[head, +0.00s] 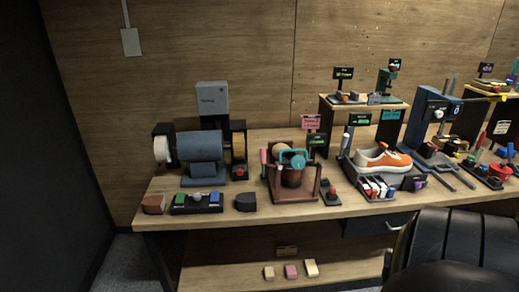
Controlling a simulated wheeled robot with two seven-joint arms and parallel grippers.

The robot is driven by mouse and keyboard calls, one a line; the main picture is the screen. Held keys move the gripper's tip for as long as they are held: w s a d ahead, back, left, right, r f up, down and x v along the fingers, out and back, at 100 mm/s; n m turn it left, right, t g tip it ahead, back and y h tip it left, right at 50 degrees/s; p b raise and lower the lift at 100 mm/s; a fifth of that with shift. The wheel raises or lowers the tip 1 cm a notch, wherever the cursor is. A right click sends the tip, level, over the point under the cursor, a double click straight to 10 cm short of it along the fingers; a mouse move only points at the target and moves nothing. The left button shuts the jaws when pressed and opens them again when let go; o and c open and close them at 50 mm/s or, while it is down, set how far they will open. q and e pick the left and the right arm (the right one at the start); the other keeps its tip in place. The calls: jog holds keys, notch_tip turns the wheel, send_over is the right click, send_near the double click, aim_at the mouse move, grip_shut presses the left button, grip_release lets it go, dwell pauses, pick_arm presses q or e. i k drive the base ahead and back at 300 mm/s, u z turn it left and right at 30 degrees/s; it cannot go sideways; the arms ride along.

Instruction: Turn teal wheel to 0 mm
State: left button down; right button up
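A small teal wheel-like part (298,160) shows on the wooden-based fixture (292,190) near the middle of the workbench. A teal curved bar (287,151) adjoins it, above a dark brown cylinder. Its angle and any mm scale are too small to read. A blue upright machine (424,112) at the right has a small display (457,108) that seems to show 0; I cannot tell whether it belongs to the wheel. Neither of my grippers is in view.
An orange and white sneaker (382,157) rests on a grey stand right of the fixture. A blue-drum machine (201,150) stands at the left. A black padded chair-like shape (455,245) blocks the bench's lower right front. Small blocks (291,271) lie on the low shelf.

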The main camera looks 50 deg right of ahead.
aim_at(297, 162)
jog(key=z, duration=0.5)
jog(key=i, duration=1.05)
jog(key=z, duration=1)
